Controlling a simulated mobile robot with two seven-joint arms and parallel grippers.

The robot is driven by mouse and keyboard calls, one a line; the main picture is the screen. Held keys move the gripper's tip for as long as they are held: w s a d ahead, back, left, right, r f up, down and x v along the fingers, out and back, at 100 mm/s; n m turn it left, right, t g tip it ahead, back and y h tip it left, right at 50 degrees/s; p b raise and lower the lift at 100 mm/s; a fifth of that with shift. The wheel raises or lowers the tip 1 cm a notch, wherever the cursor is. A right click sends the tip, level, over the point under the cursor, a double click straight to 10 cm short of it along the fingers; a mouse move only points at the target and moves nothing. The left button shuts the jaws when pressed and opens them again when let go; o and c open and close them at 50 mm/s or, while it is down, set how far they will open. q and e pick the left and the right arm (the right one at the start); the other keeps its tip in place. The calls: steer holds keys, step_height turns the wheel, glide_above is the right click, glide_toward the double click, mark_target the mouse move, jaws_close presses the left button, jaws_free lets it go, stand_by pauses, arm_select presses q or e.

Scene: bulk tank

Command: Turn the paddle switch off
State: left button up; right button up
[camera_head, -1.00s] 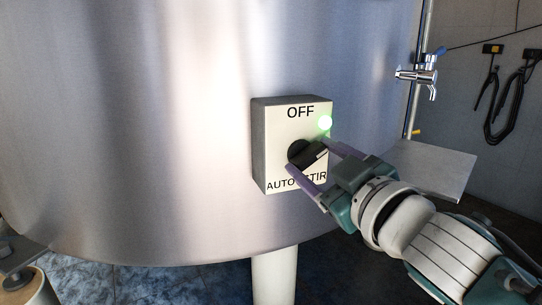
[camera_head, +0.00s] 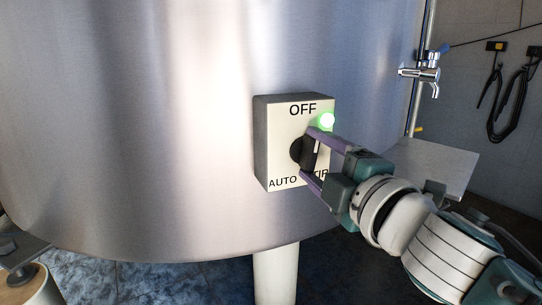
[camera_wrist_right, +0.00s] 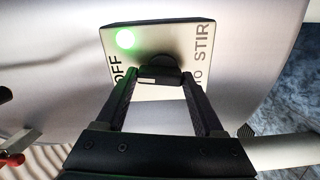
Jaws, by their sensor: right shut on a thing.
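The paddle switch is a black round knob with a raised paddle (camera_head: 308,152) on the front of a beige box (camera_head: 285,128). The box has OFF printed at the top, AUTO at lower left and STIR at lower right, which is partly covered. A green light (camera_head: 327,120) glows at its upper right. My right gripper (camera_head: 311,154) is shut on the paddle, one finger above and one below. The paddle stands nearly upright, its pale mark toward the top. The wrist view shows the paddle (camera_wrist_right: 158,76) between the fingertips. My left gripper is out of view.
The box is on the curved wall of a large steel tank (camera_head: 130,120). A metal tap (camera_head: 428,72) is at upper right, with a grey panel (camera_head: 440,165) below it. Black cables (camera_head: 512,105) hang on the back wall.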

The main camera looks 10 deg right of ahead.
steer(key=shift+n, duration=0.7)
steer(key=o, duration=1.4)
steer(key=shift+s, duration=0.1)
steer(key=shift+s, duration=0.35)
steer(key=s, duration=0.3)
steer(key=s+d, duration=0.1)
steer(key=s, duration=0.2)
steer(key=s+p, duration=0.1)
steer(key=s, duration=0.2)
steer(key=shift+d, duration=0.35)
